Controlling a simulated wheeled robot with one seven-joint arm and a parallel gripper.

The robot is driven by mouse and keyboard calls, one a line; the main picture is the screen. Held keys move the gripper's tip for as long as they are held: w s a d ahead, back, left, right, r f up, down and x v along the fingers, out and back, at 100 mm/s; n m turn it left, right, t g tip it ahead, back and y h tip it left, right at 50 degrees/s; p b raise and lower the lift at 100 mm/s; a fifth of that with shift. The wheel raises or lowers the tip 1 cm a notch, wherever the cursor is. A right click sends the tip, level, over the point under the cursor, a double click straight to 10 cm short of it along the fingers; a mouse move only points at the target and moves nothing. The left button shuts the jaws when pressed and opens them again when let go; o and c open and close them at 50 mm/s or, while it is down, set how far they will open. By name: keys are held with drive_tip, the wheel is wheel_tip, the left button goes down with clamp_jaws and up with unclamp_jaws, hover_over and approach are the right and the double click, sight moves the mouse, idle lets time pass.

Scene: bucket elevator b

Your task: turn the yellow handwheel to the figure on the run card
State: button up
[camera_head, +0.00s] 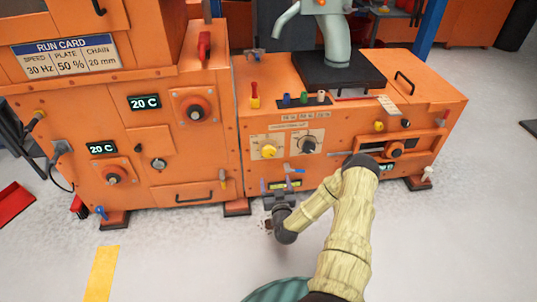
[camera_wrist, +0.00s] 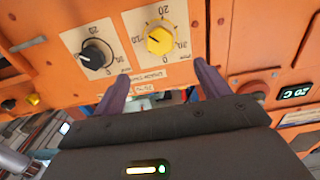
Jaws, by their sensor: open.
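The yellow handwheel (camera_head: 268,151) sits on a pale scale plate on the orange machine's front panel. In the wrist view the yellow handwheel (camera_wrist: 159,40) shows up close, with scale marks and figures around it. Its exact setting is too small to read surely. My gripper (camera_head: 276,184) is just below the yellow handwheel in the head view, apart from it. In the wrist view my gripper (camera_wrist: 162,88) shows two purple fingers spread apart with nothing between them. The run card (camera_head: 64,56) reads SPEED 30 Hz, PLATE 50 %, CHAIN 20 mm.
A black knob (camera_head: 309,145) with its own scale sits right of the yellow handwheel. A small yellow knob (camera_head: 379,126) is farther right. A drawer handle (camera_head: 195,197) and a lower-left dial (camera_head: 115,174) stick out from the left cabinet. The floor in front is mostly clear.

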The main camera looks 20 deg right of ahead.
sight(269, 154)
drive_tip(key=b+x, duration=0.3)
drive_tip(key=x, duration=0.4)
drive_tip(key=b+x, duration=0.3)
drive_tip(key=x, duration=0.5)
drive_tip(key=shift+w+d+f, duration=0.1)
drive_tip(key=shift+w+f, duration=0.1)
drive_tip(key=shift+w+d+r, duration=0.15)
drive_tip(key=shift+w, duration=0.35)
drive_tip(key=shift+c, duration=0.2)
drive_tip(key=c, duration=0.9)
